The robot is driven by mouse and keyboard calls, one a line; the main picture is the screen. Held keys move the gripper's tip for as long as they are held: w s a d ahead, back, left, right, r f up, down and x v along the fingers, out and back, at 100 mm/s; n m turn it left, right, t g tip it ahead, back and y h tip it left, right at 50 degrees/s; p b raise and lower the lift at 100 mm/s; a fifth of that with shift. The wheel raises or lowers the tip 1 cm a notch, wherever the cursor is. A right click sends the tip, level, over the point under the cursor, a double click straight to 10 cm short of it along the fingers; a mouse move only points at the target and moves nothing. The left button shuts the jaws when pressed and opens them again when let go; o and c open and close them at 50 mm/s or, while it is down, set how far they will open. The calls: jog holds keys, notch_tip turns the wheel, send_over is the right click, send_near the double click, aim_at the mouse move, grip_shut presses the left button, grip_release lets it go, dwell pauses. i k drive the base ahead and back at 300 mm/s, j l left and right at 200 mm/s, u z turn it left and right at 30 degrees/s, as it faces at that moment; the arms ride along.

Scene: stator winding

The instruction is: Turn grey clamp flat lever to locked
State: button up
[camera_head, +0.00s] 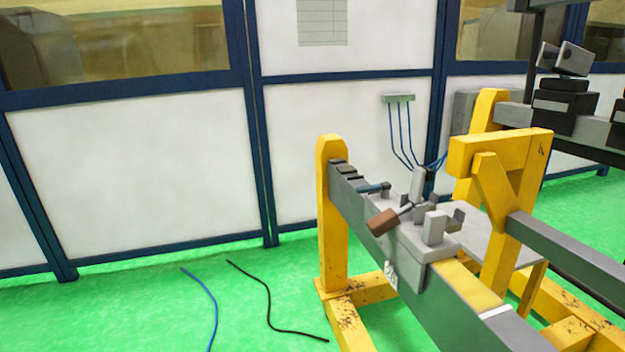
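A grey clamp (405,238) sits on top of a long dark grey beam (455,312) right of centre. A short lever with a brown block handle (383,222) sticks out from the clamp to the left and slightly down, toward me. A thin dark blue-grey bar (374,188) lies nearly flat behind it. Light grey upright blocks (434,227) stand on the clamp's right part. I cannot tell for certain which of these parts is the flat lever. My gripper is not in view, and nothing touches the clamp.
A yellow post (331,200) and yellow frame (500,165) support the beam. A grey plate (495,238) lies behind the clamp. Blue cables (400,135) hang from a wall box. Loose cables (268,300) lie on the green floor, otherwise clear at left.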

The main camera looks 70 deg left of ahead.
aim_at(385, 186)
jog(key=u, duration=1.4)
